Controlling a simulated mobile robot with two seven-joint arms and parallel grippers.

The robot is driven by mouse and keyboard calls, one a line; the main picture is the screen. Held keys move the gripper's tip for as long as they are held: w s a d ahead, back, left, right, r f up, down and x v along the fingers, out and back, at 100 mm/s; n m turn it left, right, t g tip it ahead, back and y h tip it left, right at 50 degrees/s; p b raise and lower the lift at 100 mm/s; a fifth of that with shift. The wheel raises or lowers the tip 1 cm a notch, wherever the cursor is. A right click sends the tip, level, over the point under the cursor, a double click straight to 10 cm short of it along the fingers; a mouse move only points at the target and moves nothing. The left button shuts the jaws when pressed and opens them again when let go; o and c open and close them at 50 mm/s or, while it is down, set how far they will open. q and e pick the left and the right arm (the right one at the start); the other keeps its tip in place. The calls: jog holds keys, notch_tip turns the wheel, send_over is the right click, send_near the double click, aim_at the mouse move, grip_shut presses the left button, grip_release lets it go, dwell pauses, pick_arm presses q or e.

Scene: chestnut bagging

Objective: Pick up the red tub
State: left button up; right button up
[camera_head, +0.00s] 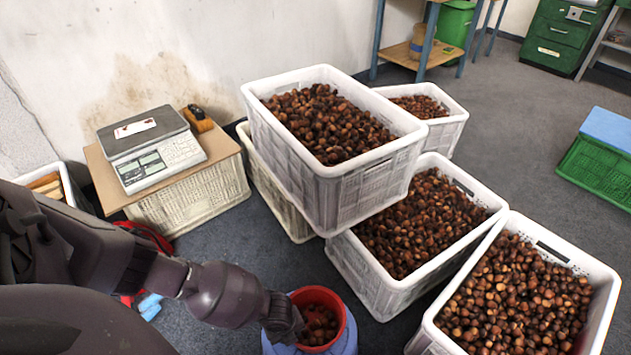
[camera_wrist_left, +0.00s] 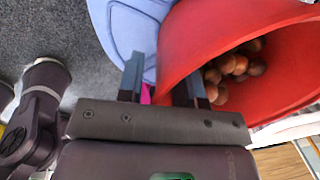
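The red tub (camera_head: 342,303) is at the bottom centre of the head view, with some chestnuts in it. It sits on a pale blue stool-like support (camera_head: 350,340). My left gripper (camera_head: 290,325) is at the tub's left rim. In the left wrist view its two fingers (camera_wrist_left: 163,85) stand apart, with the edge of the red tub (camera_wrist_left: 205,45) between them. One finger is on the inner side and the other on the outer side, over the blue support (camera_wrist_left: 120,35). A gap shows beside the wall, so the fingers do not look closed on it. My right gripper is not in view.
White crates of chestnuts stand close on the right, one (camera_head: 352,195) stacked high and another (camera_head: 600,320) at front right. A scale (camera_head: 150,150) sits on a board-topped crate at left. Blue and red items (camera_head: 150,305) lie on the floor left of the tub.

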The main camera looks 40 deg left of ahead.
pick_arm(q)
jog(key=shift+r, duration=0.1)
jog(key=shift+c, duration=0.5)
grip_shut()
